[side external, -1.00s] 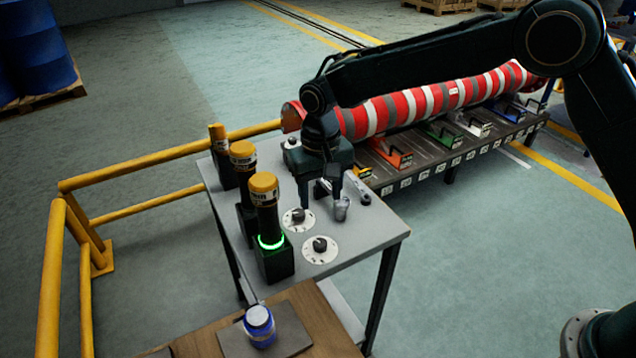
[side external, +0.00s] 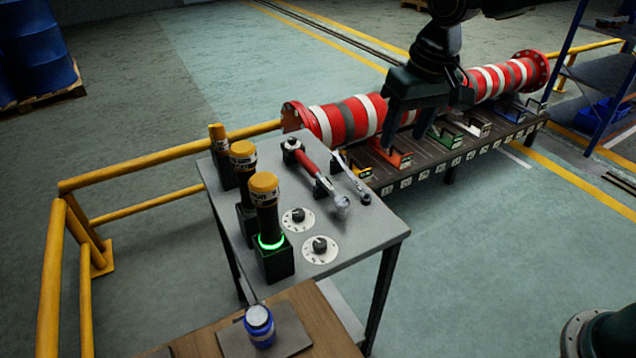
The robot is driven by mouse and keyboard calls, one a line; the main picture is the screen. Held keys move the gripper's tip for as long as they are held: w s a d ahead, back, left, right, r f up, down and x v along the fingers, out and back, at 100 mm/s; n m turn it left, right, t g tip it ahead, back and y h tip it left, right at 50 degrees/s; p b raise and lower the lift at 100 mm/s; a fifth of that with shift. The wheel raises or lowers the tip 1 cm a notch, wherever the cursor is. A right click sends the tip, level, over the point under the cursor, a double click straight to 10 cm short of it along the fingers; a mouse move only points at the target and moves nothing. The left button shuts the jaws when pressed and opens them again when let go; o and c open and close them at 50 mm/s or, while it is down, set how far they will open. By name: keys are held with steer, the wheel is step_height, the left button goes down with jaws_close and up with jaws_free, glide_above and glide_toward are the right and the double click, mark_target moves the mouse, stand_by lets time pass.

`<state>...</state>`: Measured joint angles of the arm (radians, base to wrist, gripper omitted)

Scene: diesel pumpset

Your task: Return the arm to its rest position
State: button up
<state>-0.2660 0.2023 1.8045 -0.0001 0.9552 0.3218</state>
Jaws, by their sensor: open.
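My gripper (side external: 420,138) hangs in the air at the upper right of the side view, in front of the red, white and grey striped pipe (side external: 345,122). Its fingers point down, open, with nothing seen between them. It hides part of the pipe and of the low rack behind it. My arm's upper links run out of the top of the picture. A red-handled tool (side external: 308,160) lies on the grey table (side external: 352,236), apart from my gripper.
A slim wrench (side external: 350,178) lies beside the red-handled tool. Two dials (side external: 320,248) and several yellow-capped cylinders (side external: 265,205) are on the table. A blue jar (side external: 259,325) stands in front. The rack (side external: 440,160) holds coloured brackets. Yellow rails (side external: 150,155) stand left.

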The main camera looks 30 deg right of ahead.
steer(key=s+d+r+t, duration=0.1)
steer(key=s+d+r, duration=0.25)
steer(key=s, duration=0.25)
steer(key=s+d+r+t, duration=0.1)
steer(key=s+d+r, duration=0.1)
steer(key=s+d, duration=0.25)
steer(key=s+d+f+t, duration=0.1)
steer(key=s+d+f, duration=0.1)
steer(key=s, duration=1.1)
steer(key=shift+s+d+n+t+h, duration=0.3)
steer(key=shift+d, duration=0.4)
